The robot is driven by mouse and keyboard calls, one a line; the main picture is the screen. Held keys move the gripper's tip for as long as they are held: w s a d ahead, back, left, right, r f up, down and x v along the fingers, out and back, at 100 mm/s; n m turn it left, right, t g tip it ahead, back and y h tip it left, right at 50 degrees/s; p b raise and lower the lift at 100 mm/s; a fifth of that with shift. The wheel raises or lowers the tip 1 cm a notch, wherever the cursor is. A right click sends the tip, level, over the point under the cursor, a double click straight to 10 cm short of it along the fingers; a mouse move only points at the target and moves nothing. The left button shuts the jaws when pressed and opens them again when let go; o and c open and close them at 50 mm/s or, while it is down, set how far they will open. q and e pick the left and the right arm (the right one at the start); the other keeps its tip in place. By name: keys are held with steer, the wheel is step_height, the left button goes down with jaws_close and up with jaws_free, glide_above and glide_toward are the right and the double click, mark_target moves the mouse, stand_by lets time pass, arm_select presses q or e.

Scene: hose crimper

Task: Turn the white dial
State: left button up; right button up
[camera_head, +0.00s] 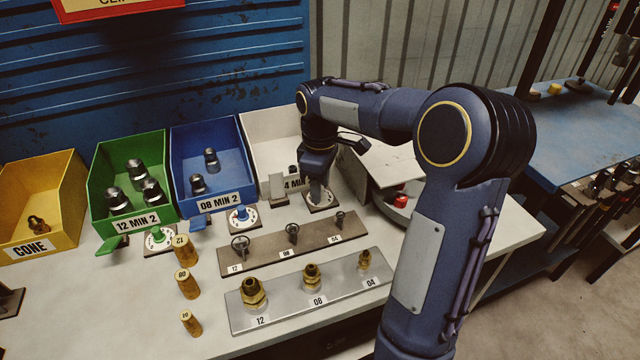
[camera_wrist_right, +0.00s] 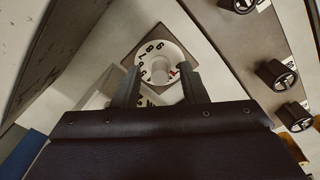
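The white dial (camera_head: 322,203) is a round numbered disc on a dark square base, in front of the white bin. In the head view my right gripper (camera_head: 318,186) points down over it and hides part of it. In the right wrist view the dial (camera_wrist_right: 150,49) shows black numbers, a red mark and a pale central knob. The right fingertips (camera_wrist_right: 159,68) are apart, one on each side of the knob. I cannot tell whether they touch it. My left gripper is not in view.
The white bin (camera_head: 262,135) stands behind the dial, with blue (camera_head: 226,140) and green bins to its left. Blue and green dials sit in front of those. Racks of fittings (camera_head: 290,318) lie in front. A grey tray with a red item (camera_head: 398,200) is close on the right.

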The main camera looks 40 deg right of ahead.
steer(key=shift+c, duration=0.2)
jaws_close()
steer(key=shift+r, duration=0.1)
steer(key=shift+m+p, duration=0.75)
steer(key=shift+m, duration=0.45)
steer(key=shift+m+p, duration=0.55)
steer(key=shift+m, duration=1.05)
steer(key=shift+w, duration=0.1)
steer(key=shift+o, duration=0.2)
jaws_free()
